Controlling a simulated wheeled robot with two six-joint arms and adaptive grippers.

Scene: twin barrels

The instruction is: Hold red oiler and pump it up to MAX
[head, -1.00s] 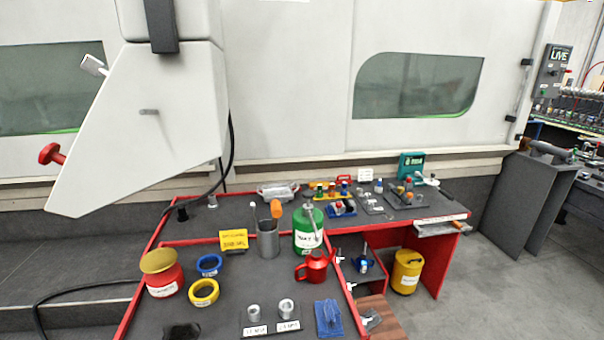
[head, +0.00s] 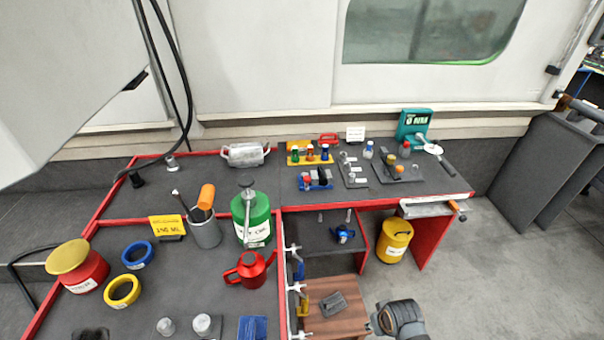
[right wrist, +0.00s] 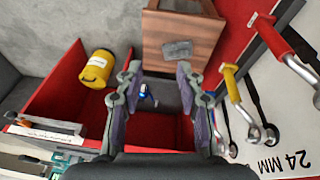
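The red oiler (head: 250,268), a small red can with a spout and handle, stands upright on the dark red-edged bench in the head view. It is just in front of a green can (head: 251,218) with a pump handle on top and a white label. A dark grey part of my right arm shows at the bottom of the head view, right of the oiler and apart from it. In the right wrist view my right gripper (right wrist: 160,78) is open and empty, its fingers spread. The oiler is not seen there. My left gripper is not in view.
A grey cup (head: 205,230) with tools, yellow ring (head: 122,291), blue ring (head: 137,255) and red pot (head: 84,275) stand left of the oiler. Hanging wrenches (right wrist: 238,98) and a wooden box (right wrist: 180,38) are near my right gripper. A yellow can (head: 394,240) stands beneath the bench.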

